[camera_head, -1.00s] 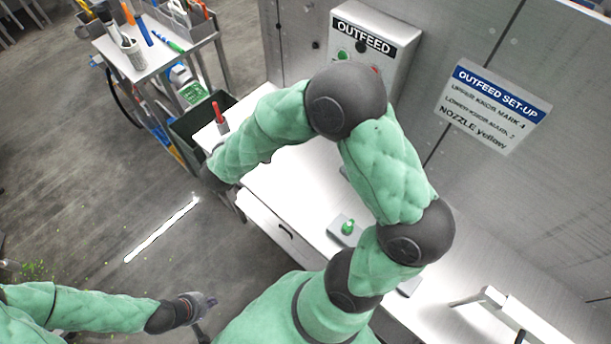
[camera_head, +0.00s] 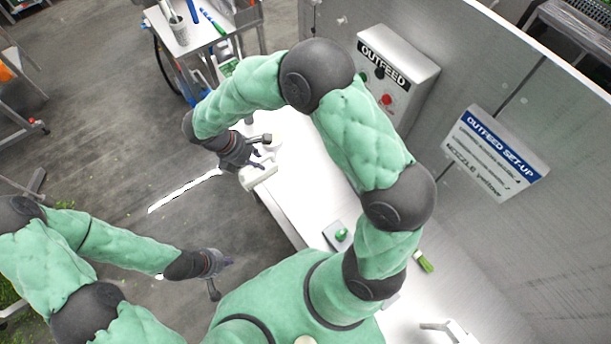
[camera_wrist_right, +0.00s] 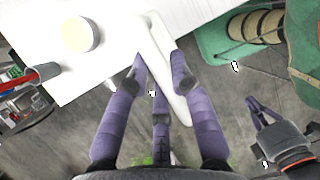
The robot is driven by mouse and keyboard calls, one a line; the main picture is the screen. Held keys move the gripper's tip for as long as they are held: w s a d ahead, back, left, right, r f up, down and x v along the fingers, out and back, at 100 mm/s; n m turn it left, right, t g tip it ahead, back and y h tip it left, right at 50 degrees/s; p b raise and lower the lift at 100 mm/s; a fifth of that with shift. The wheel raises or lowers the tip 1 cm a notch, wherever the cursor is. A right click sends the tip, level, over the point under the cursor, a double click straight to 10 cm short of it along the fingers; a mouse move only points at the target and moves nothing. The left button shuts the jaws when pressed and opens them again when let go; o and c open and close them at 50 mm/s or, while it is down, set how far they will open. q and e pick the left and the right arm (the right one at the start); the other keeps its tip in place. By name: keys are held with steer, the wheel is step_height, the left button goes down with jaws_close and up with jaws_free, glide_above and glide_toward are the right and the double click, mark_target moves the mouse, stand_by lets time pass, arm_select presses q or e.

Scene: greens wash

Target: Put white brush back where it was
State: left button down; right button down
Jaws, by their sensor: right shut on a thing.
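The white brush (camera_wrist_right: 172,85) is a long white bar. In the right wrist view it lies between the fingers of my right gripper (camera_wrist_right: 160,75), which is shut on it. In the head view the white brush (camera_head: 262,180) is at the left edge of the white table, below my right gripper (camera_head: 256,160). I cannot tell whether it touches the table. My left gripper (camera_head: 218,265) is empty, low over the floor side, away from the table. Its fingers look spread in the right wrist view (camera_wrist_right: 265,108).
A round cream-topped thing (camera_wrist_right: 80,34) stands on the white table (camera_head: 310,190) near the brush. A green knob on a grey plate (camera_head: 341,235) and a green brush (camera_head: 424,262) lie further along. The OUTFEED box (camera_head: 395,75) is on the wall. A tool cart (camera_head: 205,35) stands beyond.

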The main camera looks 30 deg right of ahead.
steer(key=s+d+f, duration=0.1)
steer(key=d+f, duration=0.3)
steer(key=s+d+f, duration=0.1)
steer(key=d+f, duration=0.3)
steer(key=s+d+f, duration=0.1)
steer(key=d+f, duration=0.3)
steer(key=shift+s+d+f, duration=0.25)
steer(key=shift+d+f, duration=0.1)
steer(key=shift+d, duration=0.05)
steer(key=c, duration=1.1)
jaws_free()
